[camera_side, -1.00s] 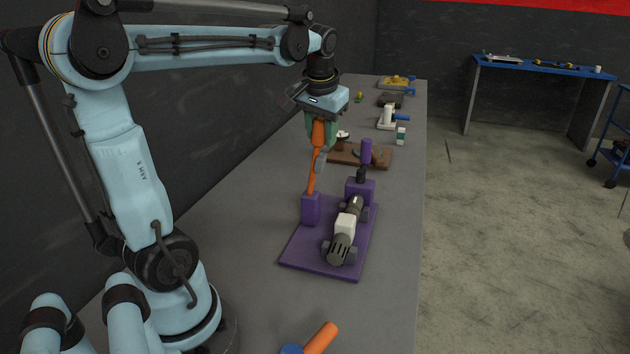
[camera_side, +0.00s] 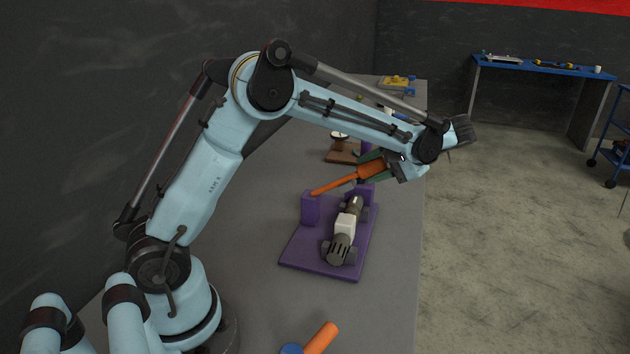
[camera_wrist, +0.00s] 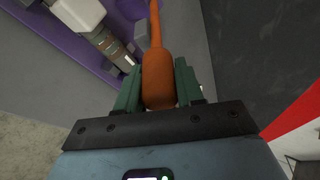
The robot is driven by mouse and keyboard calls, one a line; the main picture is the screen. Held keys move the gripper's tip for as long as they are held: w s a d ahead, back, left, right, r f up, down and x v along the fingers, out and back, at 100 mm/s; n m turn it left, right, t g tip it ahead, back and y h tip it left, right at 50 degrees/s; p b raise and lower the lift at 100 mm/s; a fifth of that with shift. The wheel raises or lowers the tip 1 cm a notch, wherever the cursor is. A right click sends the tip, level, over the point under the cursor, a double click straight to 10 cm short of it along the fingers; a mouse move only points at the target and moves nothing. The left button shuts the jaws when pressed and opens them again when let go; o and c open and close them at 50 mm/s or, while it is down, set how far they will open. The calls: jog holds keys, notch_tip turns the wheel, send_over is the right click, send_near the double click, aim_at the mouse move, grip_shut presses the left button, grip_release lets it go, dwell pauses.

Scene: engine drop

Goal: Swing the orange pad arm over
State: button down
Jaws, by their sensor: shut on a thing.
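The orange pad arm (camera_side: 336,185) rises from a purple post (camera_side: 311,208) on the left of the purple base plate (camera_side: 308,254) and leans far over to the right. My gripper (camera_side: 371,168) is shut on the thick end of the orange arm, above and behind the engine. The wrist view shows the orange handle (camera_wrist: 158,78) between my green gripper fingers (camera_wrist: 158,85). A grey and white engine (camera_side: 345,228) lies on the purple plate, and part of it shows at upper left in the wrist view (camera_wrist: 80,14). The pad itself I cannot make out.
A brown board (camera_side: 342,154) with small parts stands behind, partly hidden by my arm. A yellow and blue item (camera_side: 397,83) is at the bench's far end. An orange and blue piece (camera_side: 320,338) lies near the front. The bench's right edge is close to my gripper.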

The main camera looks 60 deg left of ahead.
jog(key=shift+w+d+f+g+y, duration=0.15)
jog(key=shift+f, duration=0.2)
jog(key=shift+w+d+f+g+y, duration=0.1)
jog(key=shift+d+f+g+y, duration=0.05)
jog(key=shift+f, duration=0.2)
jog(key=c, duration=0.8)
grip_release()
